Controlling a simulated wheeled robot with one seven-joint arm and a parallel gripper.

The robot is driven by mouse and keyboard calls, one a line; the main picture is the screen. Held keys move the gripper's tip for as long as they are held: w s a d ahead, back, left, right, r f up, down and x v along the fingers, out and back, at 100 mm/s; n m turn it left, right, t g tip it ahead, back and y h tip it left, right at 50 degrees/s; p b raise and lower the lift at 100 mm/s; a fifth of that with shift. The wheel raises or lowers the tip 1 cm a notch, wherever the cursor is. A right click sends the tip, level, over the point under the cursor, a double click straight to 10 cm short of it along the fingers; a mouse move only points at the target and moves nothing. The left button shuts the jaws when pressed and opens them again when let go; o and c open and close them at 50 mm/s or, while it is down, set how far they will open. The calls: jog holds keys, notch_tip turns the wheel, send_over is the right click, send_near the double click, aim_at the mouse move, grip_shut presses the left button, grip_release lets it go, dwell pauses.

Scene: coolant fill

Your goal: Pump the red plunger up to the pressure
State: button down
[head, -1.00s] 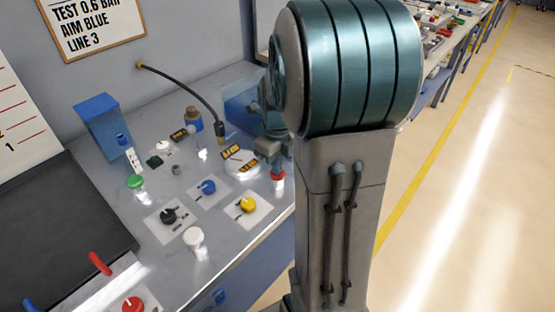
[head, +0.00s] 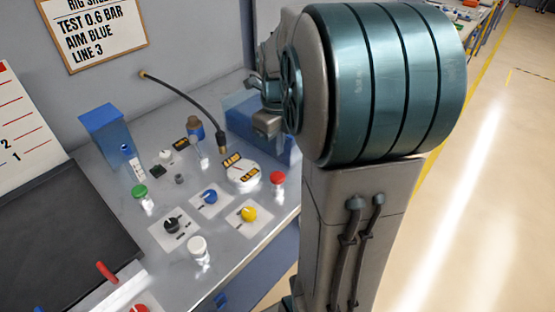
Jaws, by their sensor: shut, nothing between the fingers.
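The red plunger (head: 278,178) stands near the right edge of the grey bench, its red cap on top. My gripper (head: 266,125) is shut and empty, raised above and a little left of the plunger, apart from it. My arm hides part of it, and the fingertips are small. A round white dial (head: 243,174) with yellow-and-black labels lies left of the plunger; its reading is too small to tell. A wall sign (head: 95,35) reads "TEST 0.6 BAR, AIM BLUE, LINE 3".
Blue (head: 209,196), yellow (head: 249,214) and black (head: 171,226) knobs sit in front of the dial. A black hose (head: 188,90) arches over the bench's back. A clear blue tank (head: 245,120) stands behind my gripper. Left are a blue box (head: 107,132) and green-capped bottle (head: 140,192).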

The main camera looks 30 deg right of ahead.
jog(key=shift+r, duration=1.8)
jog(key=s+a+f+n+t, duration=0.1)
jog(key=s+a+n, duration=0.5)
jog(key=n, duration=1)
jog(key=s+a+f+n+t, duration=0.2)
jog(key=s+a+n, duration=0.4)
jog(key=n, duration=1)
jog(key=shift+s+f, duration=0.35)
jog(key=shift+s, duration=0.05)
